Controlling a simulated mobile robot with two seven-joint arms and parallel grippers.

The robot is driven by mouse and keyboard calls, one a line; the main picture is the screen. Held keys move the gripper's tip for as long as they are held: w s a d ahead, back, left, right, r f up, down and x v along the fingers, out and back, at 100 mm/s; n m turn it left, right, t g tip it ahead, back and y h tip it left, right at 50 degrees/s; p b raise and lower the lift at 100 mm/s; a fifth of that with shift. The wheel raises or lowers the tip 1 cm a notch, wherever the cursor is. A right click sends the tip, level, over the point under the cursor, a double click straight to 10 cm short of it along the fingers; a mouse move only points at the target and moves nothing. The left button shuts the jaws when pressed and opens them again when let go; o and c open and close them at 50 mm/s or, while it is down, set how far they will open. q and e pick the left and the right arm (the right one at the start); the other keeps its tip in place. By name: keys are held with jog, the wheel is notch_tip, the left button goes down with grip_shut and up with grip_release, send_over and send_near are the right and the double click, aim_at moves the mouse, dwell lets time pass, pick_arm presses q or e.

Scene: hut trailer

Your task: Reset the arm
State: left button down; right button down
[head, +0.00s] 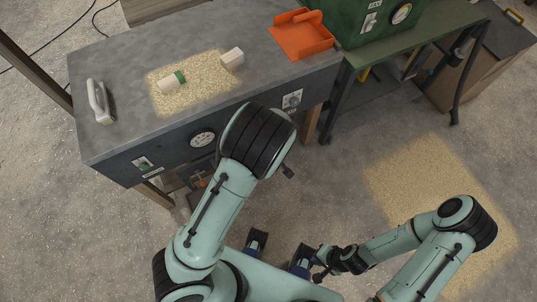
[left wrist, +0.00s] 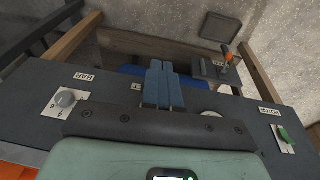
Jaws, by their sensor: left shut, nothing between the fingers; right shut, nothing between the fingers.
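My left arm reaches up the middle of the head view, and its bent elbow hides its gripper there. In the left wrist view my left gripper (left wrist: 161,66) shows its two blue fingers pressed together with nothing between them, in front of the bench's dark front panel (left wrist: 110,88). Whether the fingers touch the panel I cannot tell. My right gripper (head: 319,265) is low in the head view, small and dark, at the end of the folded right arm, over the floor near my base. It is shut and holds nothing.
The panel has a gauge (head: 202,138), a knob (left wrist: 66,99) and a green switch (left wrist: 285,135).

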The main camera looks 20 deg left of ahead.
dwell(0.3)
pick_arm(q)
jog(key=s+a+f+m+g+h+p, duration=0.1)
jog(key=s+a+f+m+g, duration=0.15)
jog(key=s+f, duration=0.75)
jog(key=s+d+m+h+p, duration=0.1)
jog(key=s+d+m+h, duration=0.2)
jog(key=s, duration=0.9)
jog(key=shift+s+d+f+h, duration=0.15)
jog(key=shift+d+f+h, duration=0.2)
jog(key=shift+d, duration=0.9)
pick_arm(e)
jog(key=r, duration=0.1)
jog(key=w+r, duration=0.1)
jog(key=shift+w+r, duration=0.15)
jog(key=shift+r, duration=0.25)
pick_arm(q)
jog(key=shift+g, duration=0.25)
